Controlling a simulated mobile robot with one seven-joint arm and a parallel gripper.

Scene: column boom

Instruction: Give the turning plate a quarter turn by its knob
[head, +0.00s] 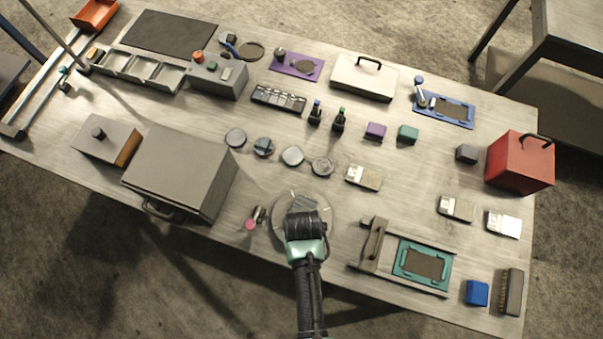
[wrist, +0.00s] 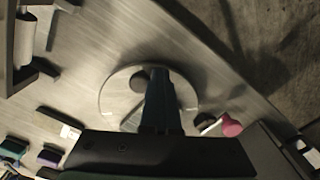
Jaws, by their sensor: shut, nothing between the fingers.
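The turning plate (head: 279,231) is a pale round disc with thin marks near its rim, flat on the table near the front edge. My gripper (head: 304,216) hangs over it and covers much of it in the head view. In the wrist view the plate (wrist: 112,97) lies below my fingers (wrist: 157,76), which are together with nothing between them. A dark round shape, likely the knob (wrist: 138,82), shows beside the fingertips, partly hidden by them. I cannot tell whether the fingers touch it.
A pink-ended piece (head: 250,225) lies just left of the plate. A large grey box (head: 180,170) with a handle stands farther left. A raised handle fixture (head: 373,243) and a teal frame (head: 398,262) are to the right. Several round discs lie behind the plate.

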